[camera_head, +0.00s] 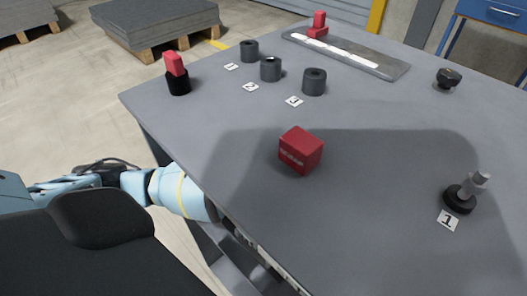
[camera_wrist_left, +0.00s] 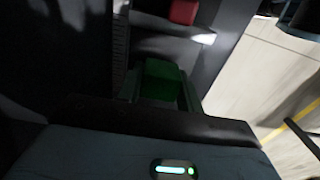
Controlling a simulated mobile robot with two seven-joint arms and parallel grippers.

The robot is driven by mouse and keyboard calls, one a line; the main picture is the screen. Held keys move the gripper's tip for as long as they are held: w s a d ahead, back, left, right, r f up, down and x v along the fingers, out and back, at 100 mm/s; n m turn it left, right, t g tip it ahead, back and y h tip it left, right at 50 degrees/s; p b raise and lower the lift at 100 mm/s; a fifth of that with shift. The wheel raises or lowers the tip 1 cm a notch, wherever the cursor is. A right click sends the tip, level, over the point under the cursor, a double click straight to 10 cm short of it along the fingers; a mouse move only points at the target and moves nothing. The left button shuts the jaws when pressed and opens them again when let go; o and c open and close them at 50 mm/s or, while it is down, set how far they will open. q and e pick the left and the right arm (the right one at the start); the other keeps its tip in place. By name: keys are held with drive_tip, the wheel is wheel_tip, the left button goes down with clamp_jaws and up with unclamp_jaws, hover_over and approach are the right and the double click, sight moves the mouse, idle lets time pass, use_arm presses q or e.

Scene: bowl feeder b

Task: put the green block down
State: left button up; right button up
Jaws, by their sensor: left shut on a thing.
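The green block (camera_wrist_left: 162,80) shows dark and shadowed in the left wrist view, between the two fingers of my left gripper (camera_wrist_left: 160,92). The gripper is shut on it. In the head view my left arm reaches in from the left, low beside the table's near left edge. The gripper and the green block are hidden there. What lies under the block cannot be told. My right gripper is in neither view.
A red cube (camera_head: 301,150) sits on the grey table (camera_head: 370,200). Several dark cylinders (camera_head: 271,69) stand beyond it near number tags. A black holder with a red piece (camera_head: 176,73) is at the left edge. A tray (camera_head: 347,52) lies at the back; a black-based post (camera_head: 461,198) stands right.

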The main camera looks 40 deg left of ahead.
use_arm(q)
drive_tip(key=shift+f, duration=0.4)
drive_tip(key=shift+r, duration=0.1)
drive_tip(key=shift+s+f+b, duration=0.1)
drive_tip(key=shift+f+b, duration=0.2)
drive_tip(key=shift+f, duration=0.2)
